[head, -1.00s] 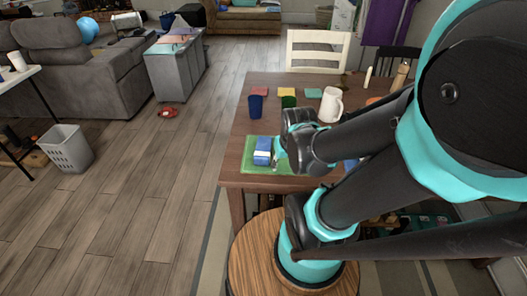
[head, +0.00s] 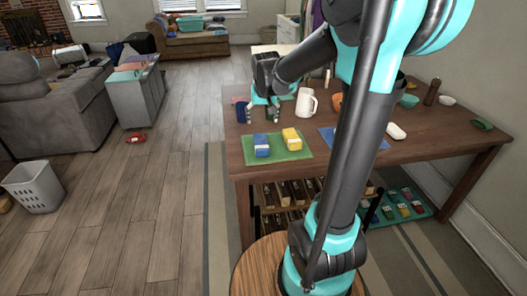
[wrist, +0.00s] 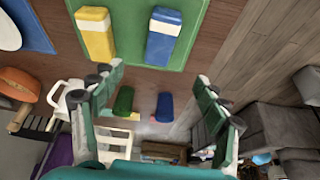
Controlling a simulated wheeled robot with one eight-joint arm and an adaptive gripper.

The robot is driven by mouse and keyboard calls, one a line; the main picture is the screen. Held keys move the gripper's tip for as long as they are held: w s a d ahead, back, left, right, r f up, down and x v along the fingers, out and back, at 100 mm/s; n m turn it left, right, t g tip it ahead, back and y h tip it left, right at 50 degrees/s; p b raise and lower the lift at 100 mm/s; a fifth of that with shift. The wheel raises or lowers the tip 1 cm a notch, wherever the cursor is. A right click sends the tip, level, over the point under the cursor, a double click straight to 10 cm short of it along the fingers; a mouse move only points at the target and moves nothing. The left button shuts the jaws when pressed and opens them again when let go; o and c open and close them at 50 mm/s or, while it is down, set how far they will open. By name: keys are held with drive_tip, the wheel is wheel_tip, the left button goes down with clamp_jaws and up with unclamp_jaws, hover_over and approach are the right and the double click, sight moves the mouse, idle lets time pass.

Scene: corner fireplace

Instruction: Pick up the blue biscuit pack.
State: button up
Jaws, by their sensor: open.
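The blue biscuit pack (head: 261,151), blue with a white end, lies on a green mat (head: 292,153) near the table's front left corner. In the wrist view the blue pack (wrist: 160,47) is at top centre, on the green mat (wrist: 128,58). A yellow pack (head: 292,142) lies to its right; in the wrist view the yellow pack (wrist: 98,42) is to its left. My gripper (head: 263,112) is open and empty, beyond the blue pack and apart from it. Its two fingers (wrist: 160,74) spread below the packs in the wrist view.
A white mug (head: 306,105) stands right of my gripper. A blue cup (wrist: 164,106) and a green cup (wrist: 123,101) stand close together near the fingers in the wrist view. An orange bowl (wrist: 20,83) is farther off.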

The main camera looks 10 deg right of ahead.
sight(261, 141)
drive_tip(key=x, duration=1.7)
drive_tip(key=shift+s+a+f, duration=0.15)
drive_tip(key=shift+f, duration=0.05)
drive_tip(key=c, duration=1.3)
drive_tip(key=shift+r, duration=0.1)
drive_tip(key=shift+c, duration=0.2)
